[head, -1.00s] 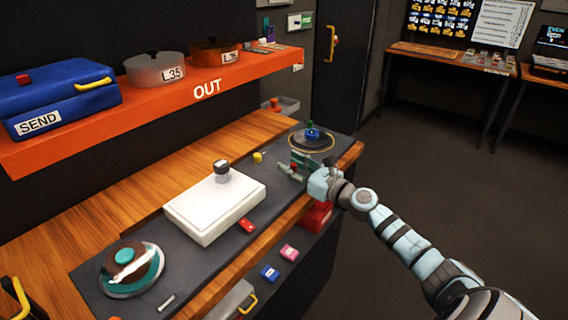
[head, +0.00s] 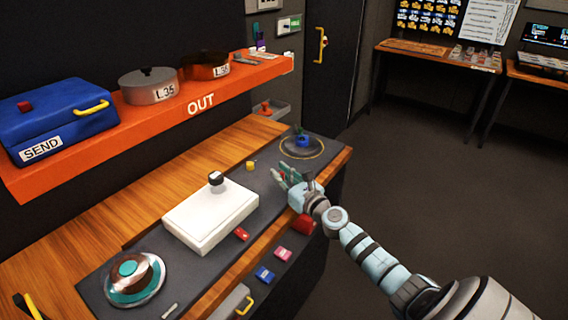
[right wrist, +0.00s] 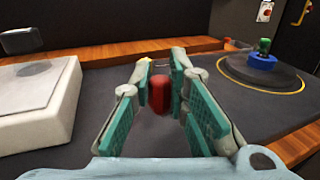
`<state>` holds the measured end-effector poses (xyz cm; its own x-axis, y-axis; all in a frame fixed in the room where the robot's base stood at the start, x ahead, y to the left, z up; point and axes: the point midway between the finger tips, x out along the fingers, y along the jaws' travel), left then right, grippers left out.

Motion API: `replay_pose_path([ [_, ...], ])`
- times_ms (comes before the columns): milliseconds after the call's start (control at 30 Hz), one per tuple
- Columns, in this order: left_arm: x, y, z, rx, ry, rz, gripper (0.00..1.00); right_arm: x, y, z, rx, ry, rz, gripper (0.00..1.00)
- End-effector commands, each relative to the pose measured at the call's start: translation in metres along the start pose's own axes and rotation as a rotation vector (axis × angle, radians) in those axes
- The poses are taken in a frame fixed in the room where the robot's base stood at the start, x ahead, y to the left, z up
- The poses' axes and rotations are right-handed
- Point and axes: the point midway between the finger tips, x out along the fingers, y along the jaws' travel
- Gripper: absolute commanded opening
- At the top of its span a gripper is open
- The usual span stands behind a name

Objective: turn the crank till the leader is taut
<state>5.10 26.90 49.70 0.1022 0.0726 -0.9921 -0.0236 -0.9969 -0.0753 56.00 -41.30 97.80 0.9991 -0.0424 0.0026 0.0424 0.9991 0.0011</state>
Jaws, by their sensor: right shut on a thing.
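My right gripper (head: 284,178) is low over the dark panel, right of the white box. In the right wrist view its green-padded fingers (right wrist: 160,95) are around a red upright piece (right wrist: 159,92), which also shows small in the head view (head: 277,176). I cannot tell whether this is the crank's handle; its base is hidden. A round dark disc (head: 315,152) with a yellow rim, blue hub (head: 302,140) and green knob is at the panel's far end. A brown and teal reel (head: 135,278) lies at the near left end. No leader can be made out.
The white box (head: 208,222) with a black-topped knob stands mid-panel. A small yellow piece (head: 251,165) is behind my gripper. The orange OUT shelf (head: 225,92) overhangs the back and carries a blue SEND case (head: 62,115) and two pots. Open floor is at the right.

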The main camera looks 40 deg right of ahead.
Motion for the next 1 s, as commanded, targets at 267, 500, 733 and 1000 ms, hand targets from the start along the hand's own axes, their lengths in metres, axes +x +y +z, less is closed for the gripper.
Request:
replay_pose_path([
  [267,-0.037,-0.003,-0.004,0.000,0.001,0.000,0.00,0.008,0.007,0.006,0.003,-0.002,-0.221,0.00],
  [500,-0.040,-0.003,-0.004,0.000,0.001,0.000,0.00,0.015,0.009,0.003,0.000,-0.004,-0.379,0.00],
  [733,-0.038,-0.003,-0.004,0.000,0.001,0.000,0.00,0.018,0.010,0.003,-0.003,-0.005,-0.465,0.00],
  [1000,-0.037,-0.003,-0.004,0.000,0.001,0.000,0.00,0.018,0.011,0.002,-0.003,-0.002,-0.490,0.00],
])
